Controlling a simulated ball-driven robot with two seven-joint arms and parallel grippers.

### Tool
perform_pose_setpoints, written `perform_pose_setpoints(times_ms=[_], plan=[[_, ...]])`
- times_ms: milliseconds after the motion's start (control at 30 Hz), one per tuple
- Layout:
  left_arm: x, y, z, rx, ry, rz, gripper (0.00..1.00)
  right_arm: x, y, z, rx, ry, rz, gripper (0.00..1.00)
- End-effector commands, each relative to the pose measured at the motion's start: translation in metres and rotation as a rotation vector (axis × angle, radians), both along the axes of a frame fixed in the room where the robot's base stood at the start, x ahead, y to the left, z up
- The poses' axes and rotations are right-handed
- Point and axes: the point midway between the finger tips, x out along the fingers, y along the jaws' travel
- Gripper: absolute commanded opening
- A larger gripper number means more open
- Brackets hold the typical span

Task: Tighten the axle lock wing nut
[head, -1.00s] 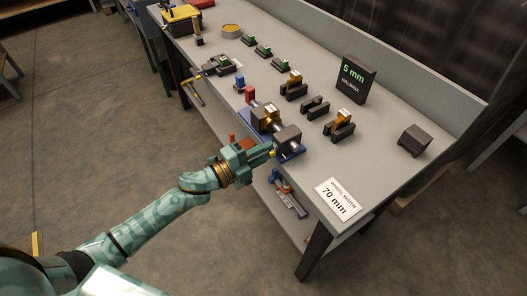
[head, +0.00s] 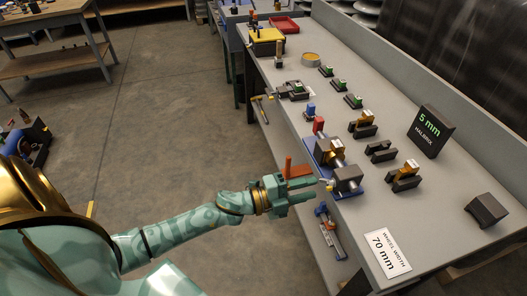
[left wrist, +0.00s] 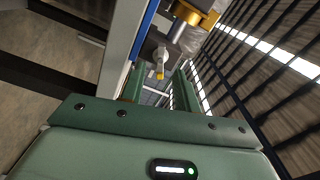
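The axle runs through dark blocks and a brass-coloured wheel part (head: 329,151) on a blue base (head: 312,146) at the bench's front edge. My left gripper (head: 318,188) is just in front of the nut. In the left wrist view its two fingers (left wrist: 158,82) are apart, with the nut in line with the gap; contact cannot be made out. My right gripper is out of view.
A card reading 70 mm (head: 386,252) lies to the right and a 5 mm sign (head: 430,131) stands behind. Several dark holders (head: 380,151) and green-topped pieces line the bench. An orange-red bar (head: 300,171) shows beside my left gripper.

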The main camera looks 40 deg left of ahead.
Motion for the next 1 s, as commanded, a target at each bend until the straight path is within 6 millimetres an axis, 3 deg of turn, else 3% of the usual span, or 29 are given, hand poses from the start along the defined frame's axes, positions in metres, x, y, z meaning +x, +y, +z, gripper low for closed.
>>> perform_pose_setpoints(times_ms=[200, 400, 600, 867, 1000], plan=[[-0.050, 0.038, 0.000, 0.002, 0.005, 0.001, 0.32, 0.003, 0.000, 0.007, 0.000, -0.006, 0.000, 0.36], [-0.082, 0.064, 0.000, 0.002, 0.004, 0.000, 0.32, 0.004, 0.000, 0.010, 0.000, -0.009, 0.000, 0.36], [-0.096, 0.074, 0.000, 0.002, 0.000, 0.000, 0.32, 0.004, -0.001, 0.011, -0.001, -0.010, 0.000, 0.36], [-0.097, 0.075, 0.000, 0.001, 0.000, 0.000, 0.32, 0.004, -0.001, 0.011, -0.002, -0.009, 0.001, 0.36], [-0.097, 0.075, 0.000, 0.001, 0.000, 0.000, 0.00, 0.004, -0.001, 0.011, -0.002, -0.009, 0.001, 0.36]])
